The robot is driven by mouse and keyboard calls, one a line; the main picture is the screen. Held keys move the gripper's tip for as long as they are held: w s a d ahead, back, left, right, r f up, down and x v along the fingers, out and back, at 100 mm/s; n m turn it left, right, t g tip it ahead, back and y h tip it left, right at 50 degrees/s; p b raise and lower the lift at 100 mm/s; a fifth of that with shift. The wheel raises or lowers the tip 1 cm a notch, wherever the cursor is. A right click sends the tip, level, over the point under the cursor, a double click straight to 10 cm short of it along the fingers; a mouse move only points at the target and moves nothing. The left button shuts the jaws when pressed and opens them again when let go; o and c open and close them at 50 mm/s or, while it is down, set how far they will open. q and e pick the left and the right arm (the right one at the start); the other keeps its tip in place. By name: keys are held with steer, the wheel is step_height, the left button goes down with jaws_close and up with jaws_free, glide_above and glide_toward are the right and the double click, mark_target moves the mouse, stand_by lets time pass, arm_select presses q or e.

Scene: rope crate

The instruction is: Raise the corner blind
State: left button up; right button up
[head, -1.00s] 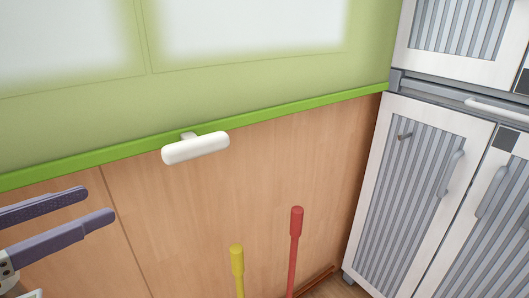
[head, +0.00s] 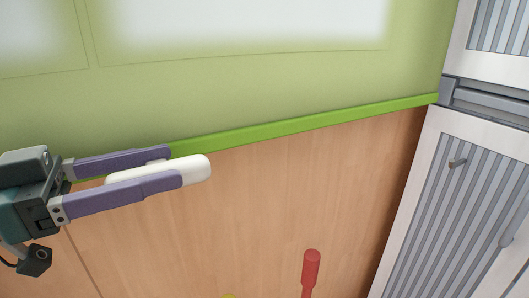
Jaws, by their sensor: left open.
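The green blind (head: 270,86) hangs in front of the wall, with pale bright window patches showing through its upper part. A brighter green bar (head: 300,125) runs along its bottom edge. A white handle (head: 196,168) is at this bar, on the left. My left gripper (head: 176,166) is open, its two purple fingers on either side of the handle, one above and one below. The handle's right end sticks out past the fingertips. I cannot tell whether the fingers touch it. My right gripper is not in view.
A wood-panelled wall (head: 260,200) lies below the blind. A white cabinet with grey ribbed panels (head: 450,215) stands at the right. A red-handled tool (head: 311,268) stands upright low in the middle, and a yellow tip (head: 229,296) shows at the bottom edge.

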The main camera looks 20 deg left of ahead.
mark_target(175, 161)
arm_select(q)
steer(key=shift+x, duration=1.5)
jaws_close()
steer(key=shift+d, duration=0.1)
